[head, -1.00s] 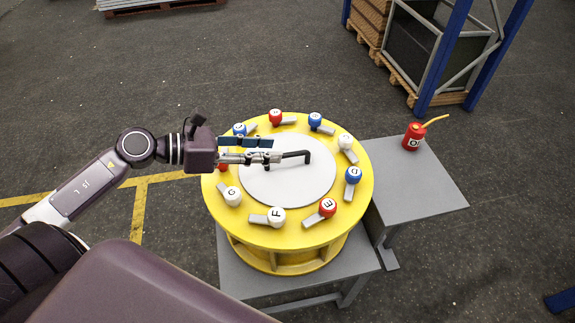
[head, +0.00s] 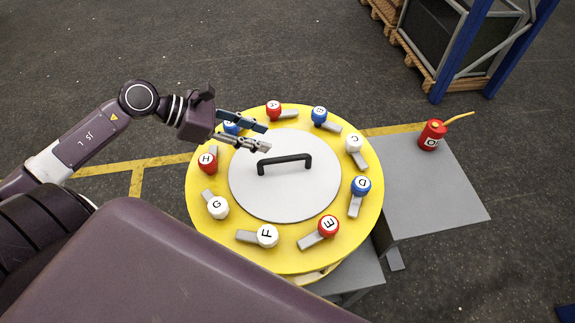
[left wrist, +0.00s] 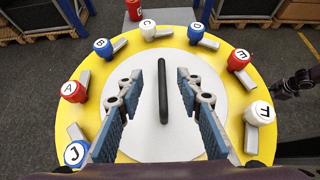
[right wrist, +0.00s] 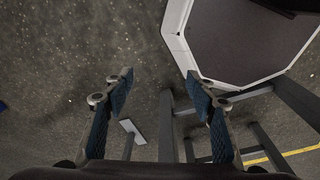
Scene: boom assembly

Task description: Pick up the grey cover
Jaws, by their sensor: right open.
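The grey cover (head: 290,194) is a round light-grey disc in the middle of the yellow ring, with a black bar handle (head: 285,163) standing on it. My left gripper (head: 268,138) is open and empty, above the far left part of the cover, a little short of the handle. In the left wrist view, the handle (left wrist: 163,92) stands between the two spread fingers (left wrist: 160,85), apart from both. My right gripper (right wrist: 160,85) is open and empty in the right wrist view, over dark floor and table legs. It is not visible in the head view.
The yellow ring (head: 215,232) carries several red, white and blue lettered knobs with grey levers around the cover. A red can with a yellow spout (head: 432,136) stands on a grey side table (head: 430,185). A blue-posted rack (head: 462,50) stands at the back right.

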